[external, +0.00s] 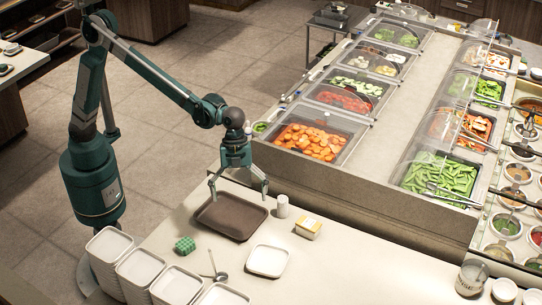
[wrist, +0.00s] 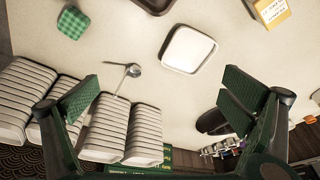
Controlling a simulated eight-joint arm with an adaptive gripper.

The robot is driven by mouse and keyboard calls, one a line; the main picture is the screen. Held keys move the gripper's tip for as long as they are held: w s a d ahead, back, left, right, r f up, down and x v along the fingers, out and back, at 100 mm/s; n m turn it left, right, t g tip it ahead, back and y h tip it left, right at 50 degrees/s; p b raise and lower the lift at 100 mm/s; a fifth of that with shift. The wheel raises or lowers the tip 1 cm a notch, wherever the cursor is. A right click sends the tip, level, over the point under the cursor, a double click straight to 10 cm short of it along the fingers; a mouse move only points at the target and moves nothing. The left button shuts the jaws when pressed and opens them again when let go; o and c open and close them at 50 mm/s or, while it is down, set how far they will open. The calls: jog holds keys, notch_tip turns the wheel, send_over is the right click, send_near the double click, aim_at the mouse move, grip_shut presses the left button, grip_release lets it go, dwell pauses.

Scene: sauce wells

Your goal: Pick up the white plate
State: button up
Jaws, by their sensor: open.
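A square white plate (external: 267,260) lies flat and empty on the pale counter, in front of the brown tray. It also shows in the wrist view (wrist: 188,50), beyond my fingertips near the upper middle. My gripper (external: 238,187) is open and empty, pointing down over the brown tray (external: 230,236). In the wrist view its two fingers (wrist: 163,93) are spread wide with nothing between them. The gripper is apart from the plate, behind it and to its left in the external view.
Stacks of white dishes (external: 140,267) stand at the counter's left front. A green checkered block (external: 185,244) and a ladle (external: 219,276) lie left of the plate. A white cup (external: 283,208) and yellow-white box (external: 308,228) stand behind it. Food bins (external: 311,140) lie beyond.

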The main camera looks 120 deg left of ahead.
jog(key=w+f+m+p, duration=0.1)
jog(key=w+f+m, duration=0.1)
jog(key=w+f, duration=0.4)
jog(key=m+g+h+p, duration=0.1)
jog(key=m+g, duration=0.1)
jog(key=m, duration=0.1)
send_near(268, 264)
jog(key=shift+a+r, duration=0.2)
jog(key=shift+r, duration=0.35)
jog(key=shift+x, duration=1.3)
jog(key=shift+b+x, duration=0.45)
jog(key=shift+x, duration=2.15)
jog(key=shift+s, duration=0.15)
jog(key=shift+f, duration=0.3)
